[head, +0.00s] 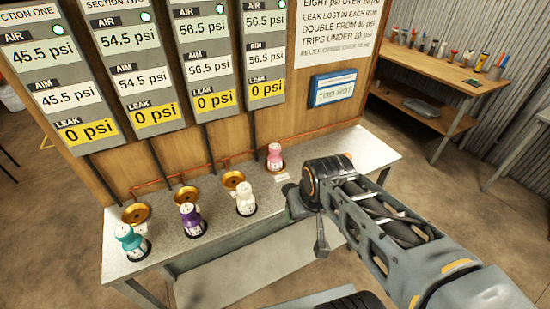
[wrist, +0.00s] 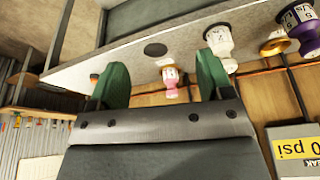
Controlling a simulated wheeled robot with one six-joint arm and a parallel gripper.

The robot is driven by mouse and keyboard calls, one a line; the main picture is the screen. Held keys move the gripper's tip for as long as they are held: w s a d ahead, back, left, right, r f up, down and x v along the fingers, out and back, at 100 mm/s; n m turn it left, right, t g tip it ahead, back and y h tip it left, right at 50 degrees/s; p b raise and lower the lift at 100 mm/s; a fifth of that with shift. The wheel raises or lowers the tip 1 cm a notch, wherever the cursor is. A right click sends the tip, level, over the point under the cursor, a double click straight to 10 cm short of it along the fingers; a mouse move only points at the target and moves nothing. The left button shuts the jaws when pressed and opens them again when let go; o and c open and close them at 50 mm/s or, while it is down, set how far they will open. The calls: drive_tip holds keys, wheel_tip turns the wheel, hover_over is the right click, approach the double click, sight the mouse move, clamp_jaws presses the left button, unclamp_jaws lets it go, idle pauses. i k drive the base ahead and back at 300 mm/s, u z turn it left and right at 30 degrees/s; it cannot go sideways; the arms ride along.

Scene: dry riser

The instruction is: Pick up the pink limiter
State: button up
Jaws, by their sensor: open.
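The pink limiter (head: 274,157) stands upright at the right of the bench's row, at the back by the wooden board, apparently on a brass seat. It also shows in the wrist view (wrist: 171,80), beyond and between my two green fingers. My gripper (wrist: 162,66) is open, with nothing between its fingers. In the head view, my gripper is just right of and nearer than the pink limiter, over the bench, and is partly hidden by my own arm.
White (head: 245,199), purple (head: 190,220) and teal (head: 131,241) limiters stand left on the grey bench (head: 165,252), with brass seats (head: 233,180) behind them. An empty dark round spot (wrist: 155,49) lies on the bench. Gauge panels (head: 210,60) rise behind.

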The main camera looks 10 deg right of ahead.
sight(274, 160)
drive_tip(key=u, duration=4.1)
drive_tip(key=k, duration=1.1)
drive_tip(key=z, duration=1.25)
